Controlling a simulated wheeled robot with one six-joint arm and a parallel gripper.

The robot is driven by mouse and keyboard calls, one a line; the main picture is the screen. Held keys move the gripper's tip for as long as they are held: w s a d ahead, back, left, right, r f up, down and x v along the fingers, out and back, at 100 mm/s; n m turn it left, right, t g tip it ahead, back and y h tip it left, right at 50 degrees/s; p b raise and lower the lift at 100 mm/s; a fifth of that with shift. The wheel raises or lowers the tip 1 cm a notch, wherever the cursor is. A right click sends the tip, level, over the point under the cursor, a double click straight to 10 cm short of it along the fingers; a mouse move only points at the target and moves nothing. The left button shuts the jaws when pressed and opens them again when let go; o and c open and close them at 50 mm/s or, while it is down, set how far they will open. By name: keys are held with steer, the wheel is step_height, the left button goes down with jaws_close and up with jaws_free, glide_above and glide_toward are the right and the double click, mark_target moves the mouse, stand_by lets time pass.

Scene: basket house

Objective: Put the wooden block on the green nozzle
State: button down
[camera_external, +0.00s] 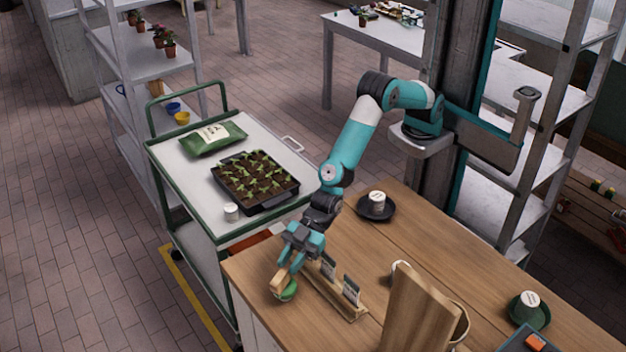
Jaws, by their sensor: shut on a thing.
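My gripper (293,264) points down near the front left corner of the wooden table. It is shut on a small light wooden block (279,281). A small green thing (289,291), which looks like the green nozzle, is right at the block, just below it and to its right. The block and gripper partly cover the nozzle. I cannot tell whether the block touches it or is slightly above it.
A wooden rack with cards (338,292) stands close right of my gripper. A tall wooden board (418,310) rises farther right. White pots sit on a black saucer (376,210) and a green saucer (527,309). A green cart (250,222) with a seedling tray adjoins the table.

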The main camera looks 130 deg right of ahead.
steer(key=shift+f, duration=0.1)
steer(key=shift+f+b, duration=0.3)
steer(key=shift+b, duration=0.05)
steer(key=c, duration=0.9)
jaws_free()
steer(key=shift+c, duration=0.2)
steer(key=shift+r+p, duration=0.25)
steer(key=shift+p, duration=0.6)
steer(key=r+b+v, duration=0.1)
steer(key=b+v, duration=0.5)
steer(key=v, duration=1.1)
steer(key=s+a+r+g+y, duration=0.1)
steer(key=s+g, duration=0.5)
steer(key=s, duration=0.8)
steer(key=shift+a+r, duration=0.35)
steer(key=shift+a, duration=0.45)
steer(key=shift+o, duration=0.8)
steer(key=s+d+n+g+h, duration=0.1)
steer(key=s+g, duration=0.5)
steer(key=s, duration=1.4)
steer(key=shift+s+d+r+n+g, duration=0.15)
steer(key=shift+s+d+n+g, duration=0.2)
steer(key=shift+d, duration=0.25)
